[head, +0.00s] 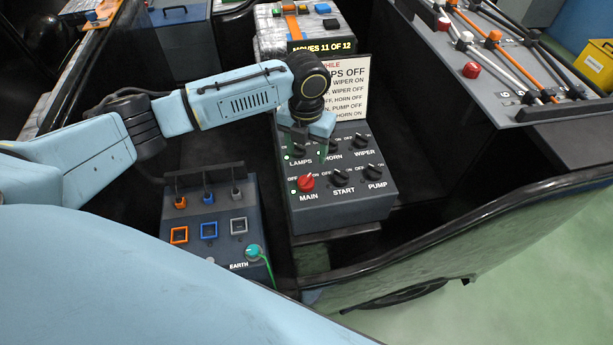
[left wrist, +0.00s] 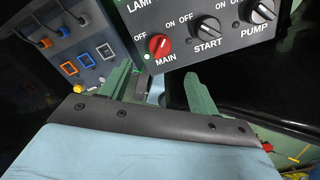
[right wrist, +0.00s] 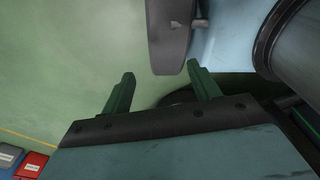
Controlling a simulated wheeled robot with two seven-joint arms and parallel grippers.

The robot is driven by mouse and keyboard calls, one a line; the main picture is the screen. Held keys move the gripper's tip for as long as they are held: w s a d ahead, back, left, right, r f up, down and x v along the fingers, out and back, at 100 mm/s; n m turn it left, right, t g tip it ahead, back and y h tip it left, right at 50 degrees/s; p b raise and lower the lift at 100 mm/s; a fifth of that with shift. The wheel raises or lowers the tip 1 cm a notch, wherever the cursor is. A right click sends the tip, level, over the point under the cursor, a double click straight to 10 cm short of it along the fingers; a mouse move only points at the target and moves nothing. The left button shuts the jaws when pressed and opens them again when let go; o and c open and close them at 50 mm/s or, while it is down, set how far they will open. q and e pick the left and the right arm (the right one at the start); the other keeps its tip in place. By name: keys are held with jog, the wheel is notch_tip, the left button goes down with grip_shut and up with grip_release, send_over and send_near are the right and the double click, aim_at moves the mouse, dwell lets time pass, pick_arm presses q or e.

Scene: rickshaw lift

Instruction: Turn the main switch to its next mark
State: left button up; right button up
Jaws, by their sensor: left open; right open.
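The main switch is a red rotary knob (head: 306,183) at the lower left of a grey switch box (head: 345,212), with MAIN printed under it. It also shows in the left wrist view (left wrist: 159,46), with OFF at its upper left and ON at its upper right; I cannot tell surely which mark it points to. My left gripper (head: 312,150) is open and empty, over the upper row of the box near the LAMPS and HORN knobs, apart from the red knob. My right gripper (right wrist: 160,70) is open and empty, away from the box.
Black LAMPS, HORN, WIPER, START and PUMP knobs (head: 376,172) surround the main switch. A printed card (head: 352,85) stands behind the box. A socket panel (head: 215,215) with a green EARTH plug (head: 253,251) is at left. A lever panel (head: 510,100) is at upper right.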

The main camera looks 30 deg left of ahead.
aim_at(306, 178)
pick_arm(q)
notch_tip(306, 178, down, 10)
jog(key=shift+r+b, duration=0.1)
jog(key=shift+b, duration=0.7)
jog(key=shift+f, duration=0.55)
pick_arm(e)
jog(key=shift+d+f, duration=1)
jog(key=shift+d, duration=0.05)
